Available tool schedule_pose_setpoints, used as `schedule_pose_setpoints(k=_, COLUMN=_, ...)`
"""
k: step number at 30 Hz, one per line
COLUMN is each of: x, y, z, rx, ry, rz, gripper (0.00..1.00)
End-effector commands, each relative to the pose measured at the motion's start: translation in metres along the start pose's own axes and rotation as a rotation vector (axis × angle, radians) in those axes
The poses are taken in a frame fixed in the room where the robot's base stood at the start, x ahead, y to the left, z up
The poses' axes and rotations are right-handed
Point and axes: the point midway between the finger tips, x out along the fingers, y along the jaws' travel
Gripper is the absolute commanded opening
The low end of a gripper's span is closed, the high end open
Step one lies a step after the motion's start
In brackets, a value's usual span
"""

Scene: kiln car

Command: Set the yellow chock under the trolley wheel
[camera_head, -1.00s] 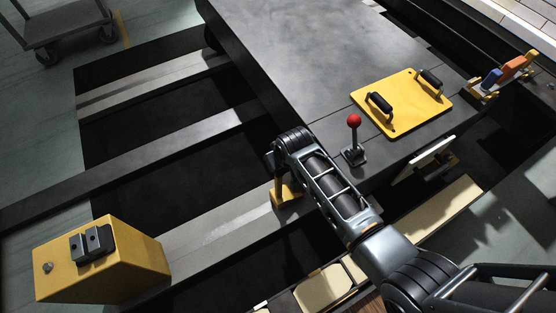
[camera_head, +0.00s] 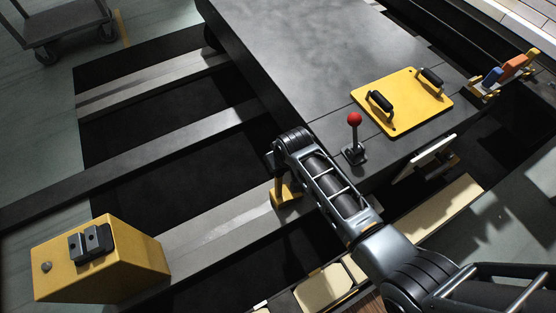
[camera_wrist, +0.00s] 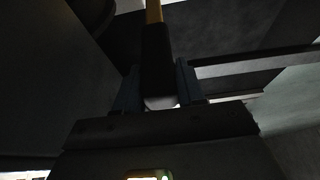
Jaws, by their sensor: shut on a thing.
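The yellow chock (camera_head: 286,193) shows beside my arm's end in the head view, low at the near rail and close to the dark kiln car's side. Most of it is hidden by my arm. In the wrist view, my gripper (camera_wrist: 158,85) is shut on its dark handle (camera_wrist: 156,58), with a strip of yellow (camera_wrist: 154,11) beyond. A dark rounded shape, perhaps a wheel, fills the wrist view's upper left (camera_wrist: 92,14). A wheel (camera_head: 211,38) shows under the car's far corner. I cannot tell whether the chock touches rail or wheel.
The kiln car deck (camera_head: 290,60) carries a red-knobbed lever (camera_head: 354,135) and a yellow plate (camera_head: 402,103) with two black handles. A yellow box (camera_head: 130,262) stands at the rail's left end. Dark pits lie between the rails (camera_head: 225,225). A small cart (camera_head: 62,24) stands far left.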

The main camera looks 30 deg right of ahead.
Motion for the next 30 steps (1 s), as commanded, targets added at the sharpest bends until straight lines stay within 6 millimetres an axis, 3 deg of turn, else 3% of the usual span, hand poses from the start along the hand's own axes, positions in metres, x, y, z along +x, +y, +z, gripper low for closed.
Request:
schedule_pose_setpoints(k=29, x=0.0033, y=0.0000, z=-0.0032, rx=-0.001, ry=0.011, rz=0.000, gripper=0.00)
schedule_pose_setpoints(k=30, x=0.0033, y=0.0000, z=-0.0031, rx=-0.001, ry=0.012, rz=0.000, gripper=0.41)
